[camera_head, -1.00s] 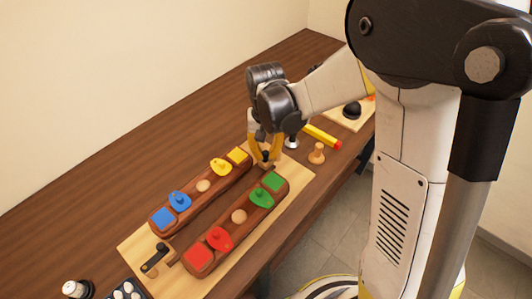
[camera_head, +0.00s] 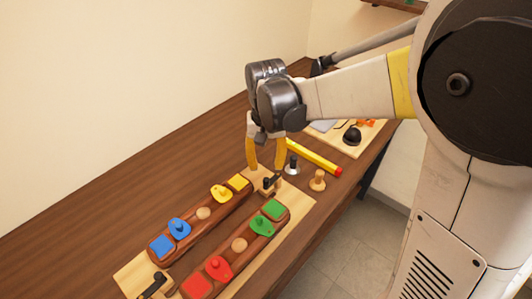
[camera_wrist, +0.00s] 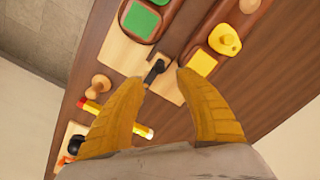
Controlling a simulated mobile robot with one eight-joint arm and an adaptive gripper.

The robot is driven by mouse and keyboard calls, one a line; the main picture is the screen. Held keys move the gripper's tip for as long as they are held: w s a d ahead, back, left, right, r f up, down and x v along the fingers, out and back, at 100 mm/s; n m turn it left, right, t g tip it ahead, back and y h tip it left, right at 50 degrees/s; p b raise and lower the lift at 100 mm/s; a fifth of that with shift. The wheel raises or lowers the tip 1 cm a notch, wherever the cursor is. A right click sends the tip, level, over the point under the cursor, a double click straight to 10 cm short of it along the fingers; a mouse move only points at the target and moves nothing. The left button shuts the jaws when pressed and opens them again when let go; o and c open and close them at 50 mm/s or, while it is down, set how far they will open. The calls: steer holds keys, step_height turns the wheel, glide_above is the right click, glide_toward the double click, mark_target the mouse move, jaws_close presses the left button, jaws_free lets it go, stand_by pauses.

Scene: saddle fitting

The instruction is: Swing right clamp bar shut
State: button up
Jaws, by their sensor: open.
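The right clamp bar (camera_head: 272,182) is a small black bar with a knob, on a wooden block at the far right end of the light board (camera_head: 298,208). It lies roughly in line with the gap between the two wooden rails and does not cross their ends. In the wrist view the black bar (camera_wrist: 154,72) shows just beyond and between my fingertips. My gripper (camera_head: 266,166) is open, its two yellow fingers pointing down above the clamp, holding nothing. Whether a finger touches the bar cannot be told. The wrist view shows both fingers of my gripper (camera_wrist: 160,80).
The rails carry green (camera_head: 273,209), yellow (camera_head: 238,182), red and blue blocks and knobs. Another black clamp bar (camera_head: 152,286) is at the near end.

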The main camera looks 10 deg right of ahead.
mark_target(268, 180)
steer(key=shift+r, duration=2.25)
steer(key=s+d+r+n+t, duration=0.1)
steer(key=s+d+t, duration=0.2)
steer(key=s, duration=0.4)
steer(key=s+d+r+n+t, duration=0.1)
steer(key=s+d+r+t, duration=0.1)
steer(key=s+d+t, duration=0.2)
steer(key=s, duration=0.3)
steer(key=shift+s, duration=0.25)
steer(key=shift+a, duration=0.1)
